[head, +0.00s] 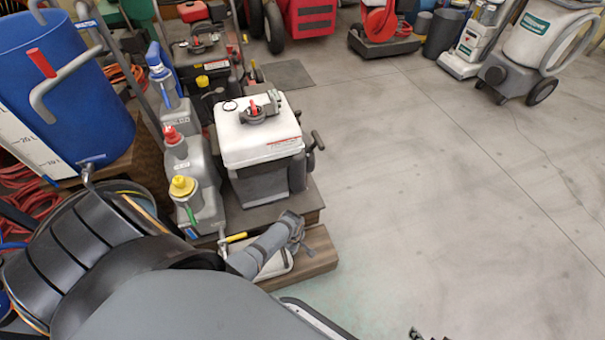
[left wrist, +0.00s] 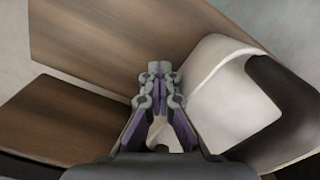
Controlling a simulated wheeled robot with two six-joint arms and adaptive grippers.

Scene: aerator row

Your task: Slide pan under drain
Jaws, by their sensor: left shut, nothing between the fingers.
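A pale, shallow pan (head: 277,264) lies on a low wooden board, partly hidden behind my left gripper (head: 297,228). In the left wrist view the pan (left wrist: 220,85) is just right of the closed fingertips (left wrist: 160,75), its rim very close to them. I cannot tell whether they touch. The left gripper is shut and empty. A small drain valve with a yellow handle (head: 236,237) sticks out above the pan's left part in the head view. A dark sliver at the bottom edge (head: 428,335) looks like the tip of my right gripper; the rest is hidden.
A white-topped grey box (head: 258,137) and grey jugs (head: 183,160) stand behind the pan. The wooden board (head: 318,252) has bare room at right. A blue barrel (head: 65,85) stands at left. The concrete floor (head: 430,180) is clear to the right; machines line the back.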

